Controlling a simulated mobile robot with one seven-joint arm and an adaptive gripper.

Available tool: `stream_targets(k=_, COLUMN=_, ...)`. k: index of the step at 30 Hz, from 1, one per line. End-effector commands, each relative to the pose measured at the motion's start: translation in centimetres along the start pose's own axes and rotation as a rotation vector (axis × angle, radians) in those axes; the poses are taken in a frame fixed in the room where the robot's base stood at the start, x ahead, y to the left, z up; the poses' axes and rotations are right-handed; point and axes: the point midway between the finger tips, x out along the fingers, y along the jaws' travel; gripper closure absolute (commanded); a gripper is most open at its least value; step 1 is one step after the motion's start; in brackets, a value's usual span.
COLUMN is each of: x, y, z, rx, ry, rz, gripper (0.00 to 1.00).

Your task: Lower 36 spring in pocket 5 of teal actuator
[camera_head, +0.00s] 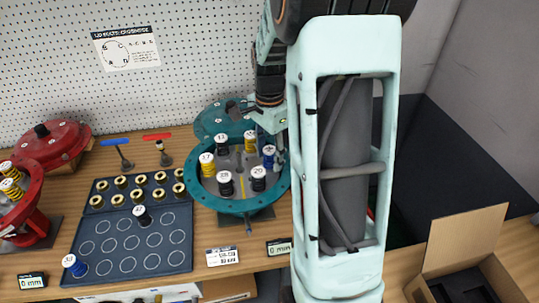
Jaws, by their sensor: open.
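The teal actuator (233,207) stands open on the bench, with several capped springs upright in its round housing. A blue spring with a white cap (269,157) is at the right side of the housing; its number is too small to read surely, so I cannot confirm it is spring 36. My gripper (275,151) is open, low at the housing's right side, right by this blue spring. My arm partly hides the gripper and the housing's right edge. I cannot tell which pocket is pocket 5, nor whether the blue spring is fully seated.
A dark tray (182,255) at left holds brass parts, a black spring (142,216) and a blue spring (74,265). A red actuator (35,220) stands far left. The teal cover (213,123) is behind the housing. An open cardboard box (462,240) is at lower right.

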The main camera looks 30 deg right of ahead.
Motion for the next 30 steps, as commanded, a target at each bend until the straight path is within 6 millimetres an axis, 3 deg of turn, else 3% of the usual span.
stream_targets(k=4, x=-0.3, y=0.0, z=-0.1, rx=0.000, ry=0.001, rz=0.000, gripper=0.55)
stream_targets(k=8, x=-1.9, y=-0.1, z=-0.1, rx=0.000, ry=0.003, rz=-0.003, gripper=0.55)
stream_targets(k=21, x=-10.4, y=-0.1, z=0.0, rx=0.000, ry=0.001, rz=-0.002, gripper=0.55)
stream_targets(k=30, x=-12.1, y=0.0, z=0.0, rx=0.000, ry=0.000, rz=0.000, gripper=0.55)
